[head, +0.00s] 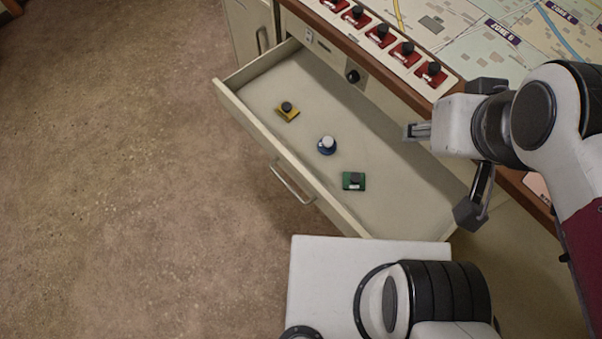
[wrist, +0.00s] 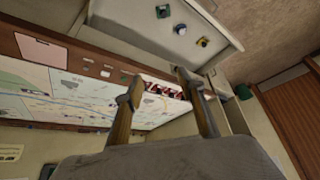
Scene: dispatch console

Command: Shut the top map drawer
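The top map drawer (head: 292,155) is pulled far out of the console in the head view, with a bar handle (head: 292,183) on its outer front. The drawer also shows at the top of the wrist view (wrist: 222,28). My gripper (wrist: 159,88) is open and empty, with its two fingers clearly apart. In the head view it is near the drawer's right end by the console edge, apart from the handle.
The map table (head: 450,25) with several red knobbed blocks (head: 380,36) along its edge lies above the drawer. A closed cabinet (head: 248,30) stands left of it. Bare floor (head: 120,180) lies open in front of the drawer. My arm covers the right side.

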